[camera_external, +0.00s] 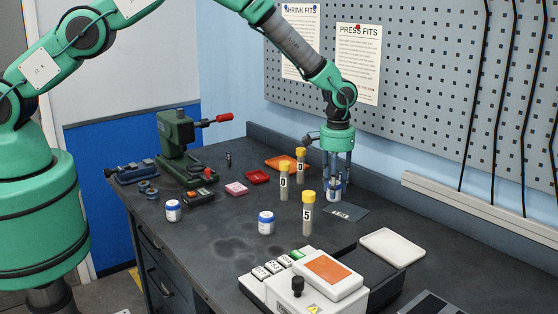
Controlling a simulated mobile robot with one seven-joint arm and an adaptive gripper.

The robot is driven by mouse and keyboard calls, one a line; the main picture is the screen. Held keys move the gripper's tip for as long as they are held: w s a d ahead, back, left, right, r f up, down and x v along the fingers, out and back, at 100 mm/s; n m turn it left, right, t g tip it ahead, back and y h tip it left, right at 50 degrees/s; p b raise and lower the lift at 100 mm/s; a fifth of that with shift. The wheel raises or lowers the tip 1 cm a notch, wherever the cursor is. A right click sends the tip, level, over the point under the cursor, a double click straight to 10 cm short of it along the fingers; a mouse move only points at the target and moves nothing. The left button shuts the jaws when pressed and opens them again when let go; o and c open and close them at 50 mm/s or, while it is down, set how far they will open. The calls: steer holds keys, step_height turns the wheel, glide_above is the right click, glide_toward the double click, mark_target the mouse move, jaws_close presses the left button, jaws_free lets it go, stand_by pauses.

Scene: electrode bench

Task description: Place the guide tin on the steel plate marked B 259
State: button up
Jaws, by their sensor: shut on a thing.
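My gripper (337,194) points straight down at the right of the bench, with its blue fingers shut on a small white tin (334,196). The fingers partly hide the tin. A dark steel plate (358,213) with a small pale label lies flat just below and in front of the gripper. The label's letters are too small to read. The tin is over or just behind the plate's back edge; I cannot tell whether it touches. Two other white tins with blue lids stand on the bench, one at the left (173,211) and one in the middle (266,223).
Yellow-capped tubes stand close by on the left: one marked 5 (307,214), one marked 0 (284,182), another behind (300,167). An orange tray (287,163) and red dish (258,177) lie further back. A white tray (392,248) and instrument (328,273) stand in front.

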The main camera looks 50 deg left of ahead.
steer(key=shift+f, duration=1.7)
steer(key=shift+f, duration=0.1)
steer(key=o, duration=1.2)
steer(key=shift+o, duration=0.2)
steer(key=shift+r, duration=6.1)
